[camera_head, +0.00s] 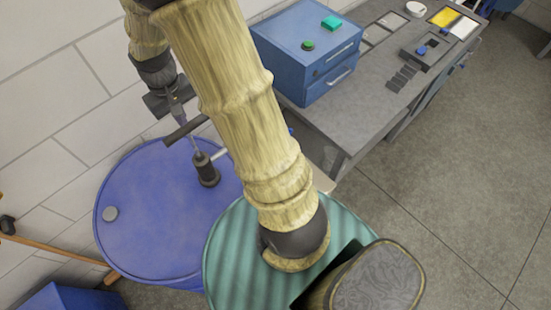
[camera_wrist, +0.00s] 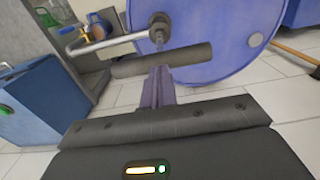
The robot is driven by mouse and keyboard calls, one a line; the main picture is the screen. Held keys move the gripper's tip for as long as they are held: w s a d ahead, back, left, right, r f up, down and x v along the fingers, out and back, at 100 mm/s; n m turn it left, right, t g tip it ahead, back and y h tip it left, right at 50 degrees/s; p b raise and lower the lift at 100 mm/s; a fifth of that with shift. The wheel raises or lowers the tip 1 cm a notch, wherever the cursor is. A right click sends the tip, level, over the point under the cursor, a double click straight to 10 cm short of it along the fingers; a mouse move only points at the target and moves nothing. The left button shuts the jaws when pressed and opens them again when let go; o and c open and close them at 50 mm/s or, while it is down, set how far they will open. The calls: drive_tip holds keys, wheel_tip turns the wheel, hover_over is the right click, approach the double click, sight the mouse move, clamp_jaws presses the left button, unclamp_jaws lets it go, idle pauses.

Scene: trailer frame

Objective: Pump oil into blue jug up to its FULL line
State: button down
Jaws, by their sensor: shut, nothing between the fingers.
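The blue drum (camera_head: 150,225) stands against the wall, also in the wrist view (camera_wrist: 215,40). A dark hand pump (camera_head: 207,170) rises from its lid; its dark crossbar handle (camera_head: 186,128) crosses the wrist view (camera_wrist: 165,61). My gripper (camera_head: 181,116) is shut and empty, with its fingertips (camera_wrist: 158,70) at the middle of the handle; I cannot tell whether they touch it. The grey spout (camera_wrist: 100,42) runs from the pump and bends down. A blue jug-like thing (camera_wrist: 98,24) shows near the spout's end in the wrist view; its FULL line and oil level cannot be seen.
A green ribbed drum (camera_head: 228,260) stands beside the blue drum, partly hidden by my arm. A blue drawer cabinet (camera_head: 305,50) sits on the grey workbench (camera_head: 375,105). A wooden-handled tool (camera_head: 60,250) lies at the left. Floor at the right is clear.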

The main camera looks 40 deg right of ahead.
sight(186, 128)
drive_tip(key=shift+f+b, duration=1.8)
drive_tip(key=shift+f, duration=0.75)
drive_tip(key=shift+r, duration=0.1)
drive_tip(key=shift+r+p, duration=2.35)
drive_tip(key=shift+r, duration=0.45)
drive_tip(key=shift+r, duration=0.1)
wheel_tip(186, 128, up, 5)
drive_tip(key=p, duration=0.4)
